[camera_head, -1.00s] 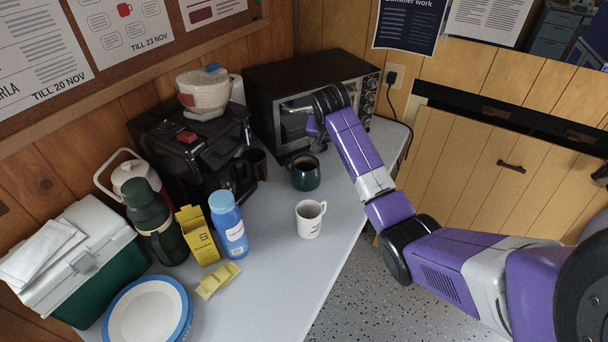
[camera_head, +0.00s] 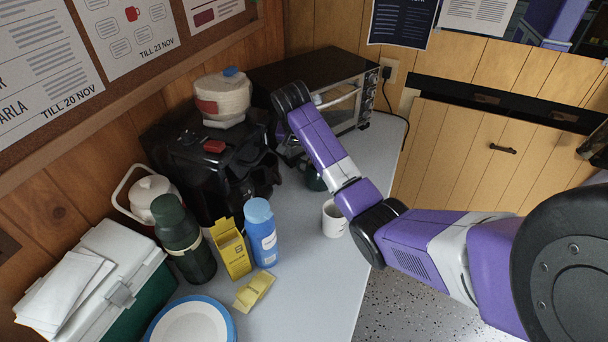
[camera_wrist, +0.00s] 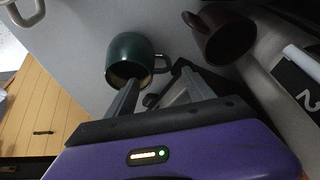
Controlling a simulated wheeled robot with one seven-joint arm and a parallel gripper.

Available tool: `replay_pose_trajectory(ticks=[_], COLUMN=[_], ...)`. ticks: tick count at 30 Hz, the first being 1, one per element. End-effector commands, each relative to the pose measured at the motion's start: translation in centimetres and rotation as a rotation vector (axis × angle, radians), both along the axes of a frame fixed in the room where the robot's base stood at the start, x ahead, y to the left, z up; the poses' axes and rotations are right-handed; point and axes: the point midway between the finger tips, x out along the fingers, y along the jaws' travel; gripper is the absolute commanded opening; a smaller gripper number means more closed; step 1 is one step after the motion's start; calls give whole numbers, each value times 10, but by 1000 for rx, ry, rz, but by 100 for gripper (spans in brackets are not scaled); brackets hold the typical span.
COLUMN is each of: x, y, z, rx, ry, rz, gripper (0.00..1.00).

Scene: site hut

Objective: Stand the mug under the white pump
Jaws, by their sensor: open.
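Three mugs show. A dark green mug (camera_wrist: 135,58) with dark contents is just ahead of my gripper (camera_wrist: 160,78), whose two fingers are apart with nothing visibly held between them. In the head view the green mug (camera_head: 314,180) is mostly behind my arm. A dark brown mug (camera_wrist: 218,34) is to its right in the wrist view. A white mug (camera_head: 333,220) stands on the counter, partly behind my arm, and shows at the wrist view's top-left corner. A pale rounded body (camera_wrist: 268,50) with a dark numbered panel is at right; I cannot tell if it is the white pump.
A black coffee machine (camera_head: 205,165) stands at the wall, with a toaster oven (camera_head: 345,105) behind my gripper. A blue bottle (camera_head: 261,235), yellow box (camera_head: 232,250), dark green flask (camera_head: 183,240) and plates (camera_head: 190,325) crowd the left. Bare counter (camera_head: 300,290) is in front.

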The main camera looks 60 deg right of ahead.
Motion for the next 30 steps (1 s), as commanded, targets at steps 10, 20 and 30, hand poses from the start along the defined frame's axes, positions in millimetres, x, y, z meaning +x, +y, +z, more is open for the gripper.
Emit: replay_pose_trajectory(ticks=[10, 20, 30], x=[2, 8, 8], y=[-12, -28, -29], z=[-29, -67, -71], rx=[2, -1, 0], ry=[2, 2, 0], rz=[-2, -1, -1], gripper=[62, 62, 54])
